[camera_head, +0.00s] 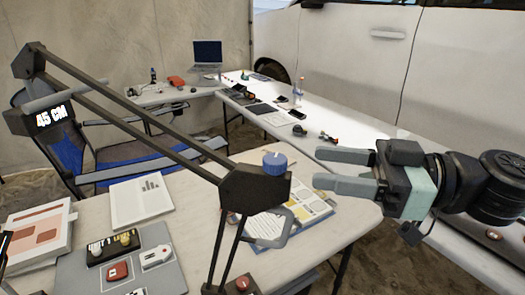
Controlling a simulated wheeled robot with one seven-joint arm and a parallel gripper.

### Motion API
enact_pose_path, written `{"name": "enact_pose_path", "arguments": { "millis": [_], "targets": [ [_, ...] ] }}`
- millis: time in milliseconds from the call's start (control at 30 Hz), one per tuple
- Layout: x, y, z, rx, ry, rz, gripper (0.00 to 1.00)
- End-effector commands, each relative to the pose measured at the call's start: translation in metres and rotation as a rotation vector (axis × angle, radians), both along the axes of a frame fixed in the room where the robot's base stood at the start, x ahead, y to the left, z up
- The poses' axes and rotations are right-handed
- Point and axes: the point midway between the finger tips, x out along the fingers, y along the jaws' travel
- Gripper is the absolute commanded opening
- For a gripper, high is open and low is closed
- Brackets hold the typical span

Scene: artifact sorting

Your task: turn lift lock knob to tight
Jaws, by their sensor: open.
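The lift lock knob (275,163) is a blue round knob with a small white mark on top. It sits on the dark joint block (258,187) of the black lift arm, near the middle of the head view. My gripper (322,168) comes in from the right with two grey fingers pointing left. The fingers are parted and empty, and their tips are a little to the right of the knob, apart from it in the picture. A "45 CM" display (51,116) shows at the upper left end of the lift arm.
The near table (180,205) holds papers, a grey panel (120,268) with switches and a red button, and an open booklet (305,205). A blue chair (85,150) stands behind.

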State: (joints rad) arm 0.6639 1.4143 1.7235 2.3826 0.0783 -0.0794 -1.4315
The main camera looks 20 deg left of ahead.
Motion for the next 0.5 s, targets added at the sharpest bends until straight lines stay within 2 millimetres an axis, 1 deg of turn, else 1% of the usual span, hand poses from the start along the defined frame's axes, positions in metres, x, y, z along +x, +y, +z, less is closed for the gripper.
{"name": "enact_pose_path", "arguments": {
  "millis": [33, 300, 500],
  "targets": [
    [-0.003, 0.011, 0.002, -0.001, 0.003, 0.006, 0.52],
    [-0.006, 0.061, 0.002, 0.0, 0.003, 0.005, 0.52],
    [-0.008, 0.088, 0.002, 0.0, 0.003, 0.003, 0.52]
  ]
}}
